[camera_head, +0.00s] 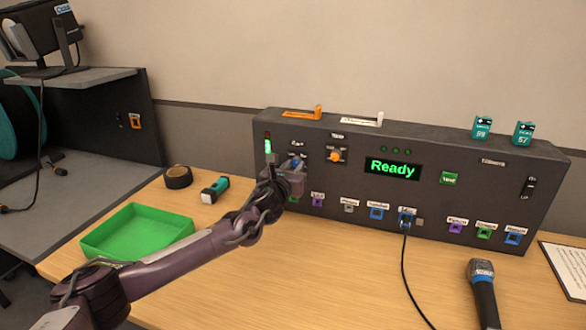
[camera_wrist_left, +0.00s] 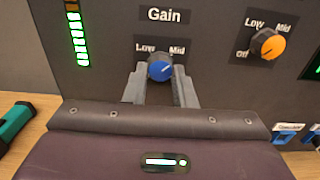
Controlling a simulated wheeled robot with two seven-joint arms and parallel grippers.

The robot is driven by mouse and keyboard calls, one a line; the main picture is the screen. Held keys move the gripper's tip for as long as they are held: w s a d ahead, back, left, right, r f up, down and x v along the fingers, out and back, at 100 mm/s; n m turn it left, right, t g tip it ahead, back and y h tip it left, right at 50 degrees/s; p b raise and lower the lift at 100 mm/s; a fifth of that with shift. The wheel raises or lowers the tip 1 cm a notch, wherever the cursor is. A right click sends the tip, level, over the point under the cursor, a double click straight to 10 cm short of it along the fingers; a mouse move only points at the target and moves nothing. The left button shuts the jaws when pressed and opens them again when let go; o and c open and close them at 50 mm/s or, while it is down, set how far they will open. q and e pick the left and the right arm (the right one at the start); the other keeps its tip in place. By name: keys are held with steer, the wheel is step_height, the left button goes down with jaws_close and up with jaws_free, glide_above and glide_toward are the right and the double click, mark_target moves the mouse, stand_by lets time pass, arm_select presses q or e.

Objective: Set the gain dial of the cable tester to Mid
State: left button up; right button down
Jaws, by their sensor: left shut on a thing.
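The cable tester (camera_head: 390,205) is a long dark panel standing at the back of the wooden table, its green screen reading "Ready". Its gain dial is blue and sits under the "Gain" label, with "Low" at its upper left and "Mid" at its upper right in the left wrist view (camera_wrist_left: 160,68). My left gripper (camera_head: 293,170) is at the panel, its two fingers on either side of the dial and shut on it. My right gripper is not in view.
An orange dial (camera_head: 336,156) sits just right of the gain dial. A row of coloured ports runs below, one with a cable plugged in. A green tray (camera_head: 135,232), a tape roll (camera_head: 177,177) and a microphone (camera_head: 484,290) lie on the table. Free table lies in front.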

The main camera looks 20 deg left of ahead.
arm_select(q)
steer(key=shift+a+r, duration=0.15)
steer(key=shift+r, duration=0.2)
steer(key=o, duration=1)
steer(key=shift+w+f, duration=0.1)
steer(key=shift+f, duration=0.15)
steer(key=s, duration=0.7)
steer(key=shift+s+b, duration=0.4)
steer(key=shift+b, duration=0.05)
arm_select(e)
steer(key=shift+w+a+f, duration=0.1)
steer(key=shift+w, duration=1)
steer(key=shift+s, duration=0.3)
